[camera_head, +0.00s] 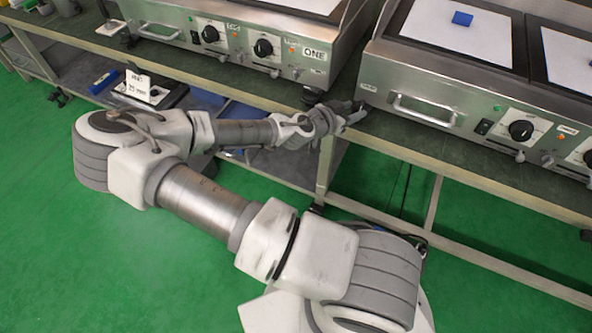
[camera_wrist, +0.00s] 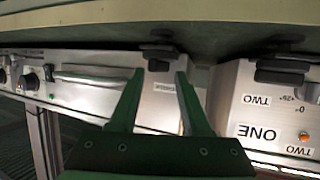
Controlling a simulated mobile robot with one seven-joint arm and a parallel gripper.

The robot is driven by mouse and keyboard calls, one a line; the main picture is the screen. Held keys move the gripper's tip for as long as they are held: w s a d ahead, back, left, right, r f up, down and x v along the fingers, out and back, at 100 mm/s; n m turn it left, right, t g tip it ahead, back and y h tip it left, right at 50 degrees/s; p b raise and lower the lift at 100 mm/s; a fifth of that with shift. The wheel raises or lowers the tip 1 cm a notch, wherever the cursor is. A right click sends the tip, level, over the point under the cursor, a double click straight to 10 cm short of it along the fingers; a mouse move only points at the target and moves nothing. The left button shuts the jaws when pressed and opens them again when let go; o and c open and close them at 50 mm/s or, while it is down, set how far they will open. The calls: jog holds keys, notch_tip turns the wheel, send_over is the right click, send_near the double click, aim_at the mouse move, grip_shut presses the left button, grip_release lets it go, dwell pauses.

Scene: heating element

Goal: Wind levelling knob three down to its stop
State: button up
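A black levelling knob (camera_wrist: 157,63) sits under the front corner of the griddle at the right of the head view. It carries no number that I can read. My gripper (camera_wrist: 160,75) is open, its two green fingers spread, with this knob seen between the fingertips. I cannot tell whether the fingers reach around it or stop short. In the head view my gripper (camera_head: 352,112) is at that griddle's left front corner and hides the knob. Another black levelling knob (camera_wrist: 282,70) shows under the unit marked ONE; in the head view it is a dark foot (camera_head: 312,95).
The right griddle (camera_head: 420,82) has a front handle (camera_head: 425,110) beside my gripper. The unit marked ONE (camera_head: 285,55) stands to the left, across a narrow gap. Both stand on a dark bench (camera_head: 480,165) with a pale front edge. Open green floor (camera_head: 90,260) lies in front.

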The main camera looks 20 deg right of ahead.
jog(key=p+v, duration=0.4)
jog(key=v, duration=1.1)
jog(key=s+a+f+n+g+y+p, duration=0.1)
jog(key=s+a+n+g+y+p, duration=0.1)
jog(key=s+a+g+y+p, duration=0.4)
jog(key=shift+s+a+f+y, duration=0.25)
jog(key=shift+s+a+y, duration=0.95)
jog(key=shift+s+a, duration=0.6)
jog(key=shift+f, duration=0.1)
